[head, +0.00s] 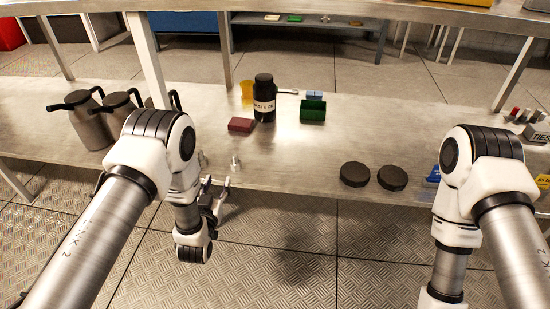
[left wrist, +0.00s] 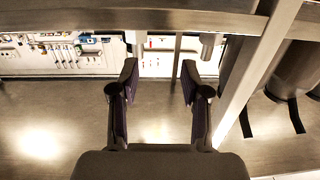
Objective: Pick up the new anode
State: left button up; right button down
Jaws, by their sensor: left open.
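My left gripper (head: 217,184) is at the front edge of the steel shelf in the head view, open and empty. Its two spread fingers also show in the left wrist view (left wrist: 158,78), with nothing between them. Two small silver metal pieces, one (head: 236,163) and another (head: 201,158), stand on the shelf just beyond the fingers, apart from them. They could be anodes; I cannot tell which is new. A grey cylinder (left wrist: 208,45) shows near the right finger in the left wrist view, its identity unclear. My right gripper is out of view.
The shelf (head: 320,150) holds a black labelled bottle (head: 264,98), a dark red block (head: 241,125), a green bin (head: 313,110) and two black discs (head: 355,174). Steel jugs (head: 88,120) stand at left. A table leg (head: 148,60) rises behind my left arm.

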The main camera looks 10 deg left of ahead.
aim_at(235, 161)
pick_arm(q)
jog(key=shift+m+t+h, duration=0.3)
jog(key=shift+h, duration=0.2)
jog(key=w+d+b, duration=0.1)
jog(key=w, duration=0.2)
jog(key=w+d+b, duration=0.1)
jog(key=w+b, duration=0.1)
jog(key=w, duration=0.1)
jog(key=w+d+b, duration=0.1)
jog(key=w, duration=0.2)
jog(key=shift+w+d+r+b, duration=0.1)
jog(key=shift+d+r+b, duration=0.1)
jog(key=shift+r+b, duration=0.15)
jog(key=shift+w, duration=0.3)
jog(key=shift+r, duration=0.2)
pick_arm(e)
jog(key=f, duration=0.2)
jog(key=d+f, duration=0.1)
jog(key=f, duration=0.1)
pick_arm(q)
grip_shut()
